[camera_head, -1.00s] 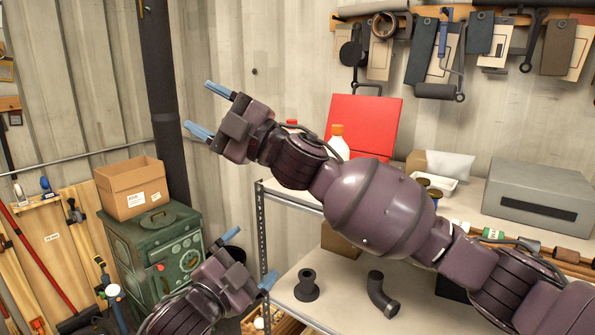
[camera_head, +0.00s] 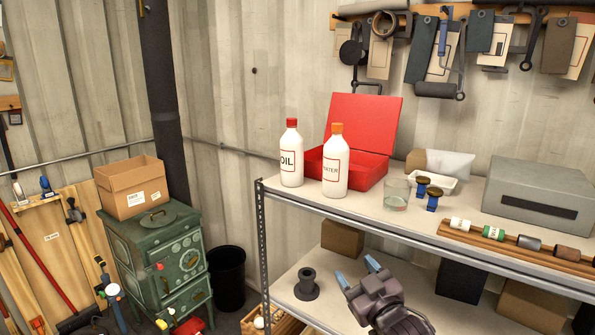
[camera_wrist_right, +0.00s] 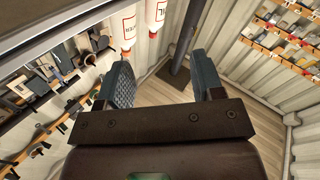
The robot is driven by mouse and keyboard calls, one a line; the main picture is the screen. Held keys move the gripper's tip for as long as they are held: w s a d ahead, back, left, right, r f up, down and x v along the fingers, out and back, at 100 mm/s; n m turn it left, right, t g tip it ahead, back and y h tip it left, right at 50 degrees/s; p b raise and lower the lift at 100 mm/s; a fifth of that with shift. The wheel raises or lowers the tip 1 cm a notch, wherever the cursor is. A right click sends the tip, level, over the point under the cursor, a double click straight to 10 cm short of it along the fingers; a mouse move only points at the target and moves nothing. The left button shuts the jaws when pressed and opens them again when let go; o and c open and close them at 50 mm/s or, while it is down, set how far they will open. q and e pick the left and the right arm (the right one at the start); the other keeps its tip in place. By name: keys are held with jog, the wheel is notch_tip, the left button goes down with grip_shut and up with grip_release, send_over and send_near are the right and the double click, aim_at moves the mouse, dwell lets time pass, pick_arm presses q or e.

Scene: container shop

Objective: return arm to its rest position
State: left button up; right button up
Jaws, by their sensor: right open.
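My right gripper (camera_head: 364,271) is low in the head view, in front of the shelf unit's lower level. Its two blue-grey fingers are apart with nothing between them. In the right wrist view the open fingers (camera_wrist_right: 165,82) also show with a clear gap between them. My left gripper and arm are not seen in either view now.
The shelf unit's top (camera_head: 390,212) holds an oil bottle (camera_head: 291,158), a second white bottle (camera_head: 336,168), an open red case (camera_head: 370,170) and a glass (camera_head: 396,193). A black pipe spool (camera_head: 306,287) stands below. A green cabinet (camera_head: 160,262) bears a cardboard box (camera_head: 132,190).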

jog(key=s+d+f+m+g+h, duration=0.1)
jog(key=s+d+f+m+h, duration=0.1)
jog(key=s+d+f, duration=0.5)
jog(key=s+d+f+m+g+h, duration=0.1)
jog(key=s+d+f+m+h, duration=0.25)
jog(key=f, duration=0.55)
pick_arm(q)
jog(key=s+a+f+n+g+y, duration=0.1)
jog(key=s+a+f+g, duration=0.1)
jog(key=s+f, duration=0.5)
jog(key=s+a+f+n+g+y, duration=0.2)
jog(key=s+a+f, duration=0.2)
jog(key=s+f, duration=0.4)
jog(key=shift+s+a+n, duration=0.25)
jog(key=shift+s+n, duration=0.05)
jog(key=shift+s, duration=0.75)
pick_arm(e)
jog(key=s+d+f+g, duration=0.2)
jog(key=s+f, duration=0.4)
jog(key=s, duration=0.2)
jog(key=s+d+f+m+g+h, duration=0.1)
jog(key=s+d+f+g, duration=0.1)
jog(key=s+f, duration=0.4)
jog(key=s+d, duration=0.1)
jog(key=s, duration=0.2)
jog(key=shift+f, duration=0.25)
jog(key=shift+d+h, duration=0.1)
jog(key=shift+h, duration=0.15)
